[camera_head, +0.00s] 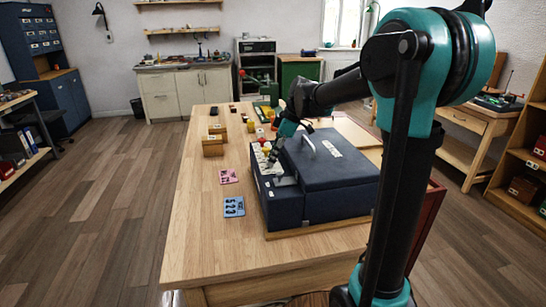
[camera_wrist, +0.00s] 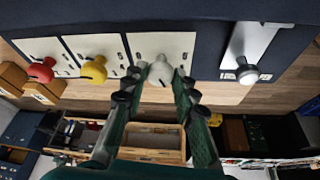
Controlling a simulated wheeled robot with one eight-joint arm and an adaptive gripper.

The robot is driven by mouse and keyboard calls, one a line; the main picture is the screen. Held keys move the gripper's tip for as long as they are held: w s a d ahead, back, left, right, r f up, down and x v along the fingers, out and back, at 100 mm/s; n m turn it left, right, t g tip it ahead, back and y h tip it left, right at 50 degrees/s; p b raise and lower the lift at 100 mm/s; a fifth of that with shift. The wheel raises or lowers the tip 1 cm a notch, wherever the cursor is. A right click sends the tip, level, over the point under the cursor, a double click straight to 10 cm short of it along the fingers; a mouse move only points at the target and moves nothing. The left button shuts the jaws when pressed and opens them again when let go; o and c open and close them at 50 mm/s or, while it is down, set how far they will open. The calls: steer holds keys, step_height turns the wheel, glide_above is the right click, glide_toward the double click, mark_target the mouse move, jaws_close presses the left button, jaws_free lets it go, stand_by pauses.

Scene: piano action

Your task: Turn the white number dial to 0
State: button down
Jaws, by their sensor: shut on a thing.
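The white number dial (camera_wrist: 160,72) is a round knob on a pale plate on the side of the dark blue box (camera_head: 335,185). In the wrist view my gripper (camera_wrist: 157,84) has one finger on each side of this knob and is shut on it. The fingers partly cover its plate, and I cannot read which number the dial points to. A yellow dial (camera_wrist: 93,69) and a red dial (camera_wrist: 42,69) sit on similar plates to the left. In the head view my gripper (camera_head: 272,156) is at the box's left side, and the white dial cannot be made out clearly.
A silver plate with a white-tipped lever (camera_wrist: 247,72) is to the right of the white dial in the wrist view. A blue number card (camera_head: 234,206) and a pink card (camera_head: 229,176) lie on the wooden table (camera_head: 205,245). Wooden blocks (camera_head: 213,146) stand farther back. The table's front left is clear.

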steer(key=m, duration=0.2)
steer(key=m+t, duration=0.1)
steer(key=m, duration=0.1)
steer(key=m+t, duration=0.1)
steer(key=shift+s+a+m+h, duration=0.1)
steer(key=shift+s+m+h, duration=0.15)
steer(key=shift+m+h, duration=0.15)
steer(key=m+t+h, duration=0.1)
steer(key=m, duration=0.5)
steer(key=shift+s+a+t+h, duration=0.1)
steer(key=shift+a+t+h, duration=0.1)
steer(key=shift+t+h, duration=0.2)
steer(key=m+h, duration=0.1)
steer(key=m, duration=0.2)
steer(key=m+h, duration=0.1)
steer(key=m, duration=0.2)
steer(key=shift+a+m+h, duration=0.2)
steer(key=shift+m+h, duration=0.1)
steer(key=shift+m, duration=0.1)
steer(key=m+h, duration=0.1)
steer(key=m, duration=0.4)
steer(key=shift+a+h, duration=0.1)
steer(key=shift+h, duration=0.3)
steer(key=shift+g, duration=0.3)
steer(key=c, duration=1.2)
jaws_free()
